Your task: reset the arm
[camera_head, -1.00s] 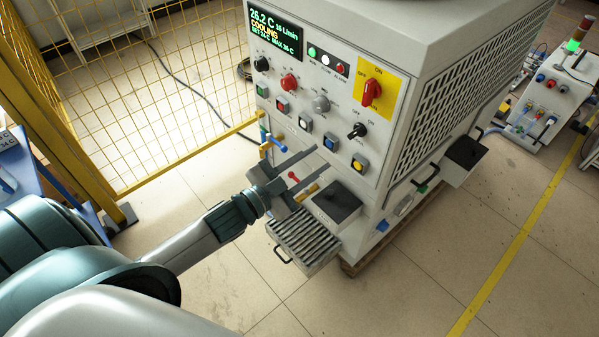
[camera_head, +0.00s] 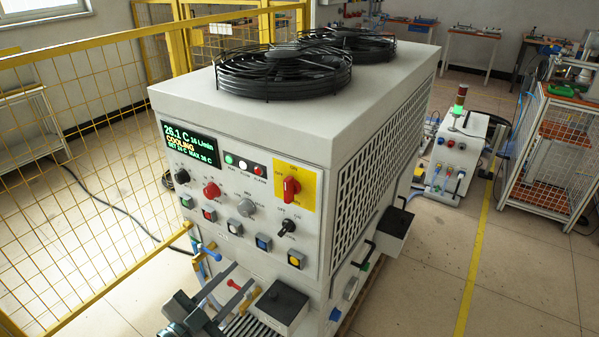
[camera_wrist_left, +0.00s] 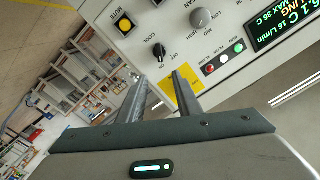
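My left gripper (camera_head: 243,273) is at the bottom of the head view, in front of the lower front face of the white cooling machine (camera_head: 240,125). Its two fingers are apart with nothing between them. In the left wrist view the open fingers (camera_wrist_left: 160,82) point toward the control panel. The black knob (camera_wrist_left: 159,50) and yellow mute button (camera_wrist_left: 124,23) show beyond them. I cannot tell the exact gap to the panel, but no contact shows. My right gripper is in neither view.
Below the panel, a black-topped box (camera_head: 281,303) juts out close to my left gripper. A second box (camera_head: 396,232) juts from the machine's right side. A yellow mesh fence (camera_head: 85,150) stands at the left.

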